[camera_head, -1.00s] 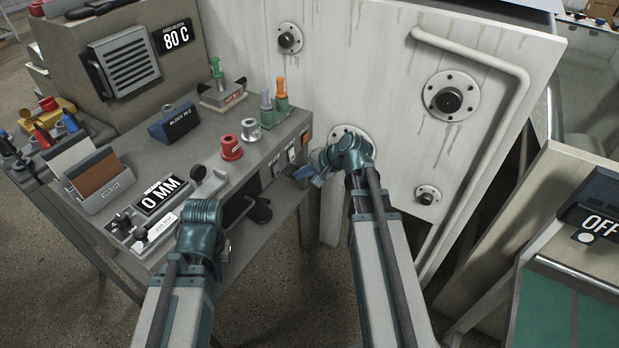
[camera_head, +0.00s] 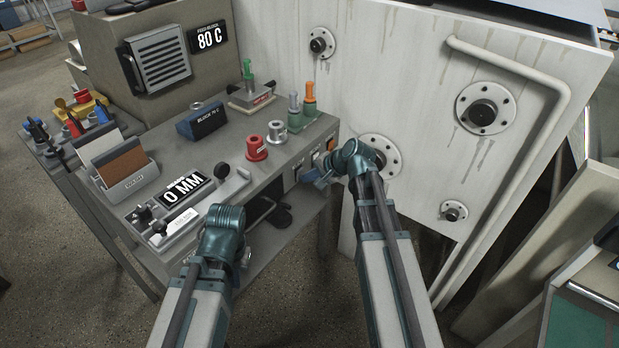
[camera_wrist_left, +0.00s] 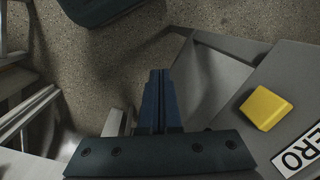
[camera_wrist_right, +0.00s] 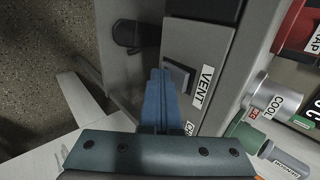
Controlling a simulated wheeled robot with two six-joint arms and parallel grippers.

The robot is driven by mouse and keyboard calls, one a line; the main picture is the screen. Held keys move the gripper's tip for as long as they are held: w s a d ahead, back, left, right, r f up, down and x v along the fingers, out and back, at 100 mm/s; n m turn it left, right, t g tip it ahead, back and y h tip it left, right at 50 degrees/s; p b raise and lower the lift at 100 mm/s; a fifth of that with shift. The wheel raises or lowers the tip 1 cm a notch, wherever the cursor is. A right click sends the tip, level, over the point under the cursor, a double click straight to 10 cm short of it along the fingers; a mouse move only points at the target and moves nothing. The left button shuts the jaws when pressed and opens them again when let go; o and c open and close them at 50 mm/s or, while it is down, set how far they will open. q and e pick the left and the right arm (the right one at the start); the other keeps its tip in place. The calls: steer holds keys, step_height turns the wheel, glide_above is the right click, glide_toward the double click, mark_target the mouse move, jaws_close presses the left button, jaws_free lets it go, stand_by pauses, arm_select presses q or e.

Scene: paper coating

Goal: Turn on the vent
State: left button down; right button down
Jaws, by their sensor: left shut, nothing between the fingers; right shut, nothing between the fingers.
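The vent switch (camera_wrist_right: 179,76) is a small grey rocker beside a white VENT label (camera_wrist_right: 204,88) on the bench's front panel. My right gripper (camera_wrist_right: 160,72) is shut and empty, its blue fingertips right at the switch's edge; I cannot tell whether they touch it. In the head view my right gripper (camera_head: 310,174) is at the bench's front panel, partly covering the switches there. My left gripper (camera_wrist_left: 157,73) is shut and empty, in front of the bench; in the head view it is mostly hidden behind its wrist.
A yellow block (camera_wrist_left: 266,107) sits by a ZERO label. A white panel (camera_head: 400,90) with round flanges stands right of the bench. Another label and switch adjoin the vent one.

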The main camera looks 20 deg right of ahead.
arm_select(q)
steer(key=shift+r, duration=0.15)
arm_select(e)
steer(key=shift+r, duration=0.15)
arm_select(q)
steer(key=shift+r+p, duration=0.7)
steer(key=shift+p, duration=0.2)
arm_select(e)
steer(key=shift+r, duration=0.7)
steer(key=shift+s, duration=0.1)
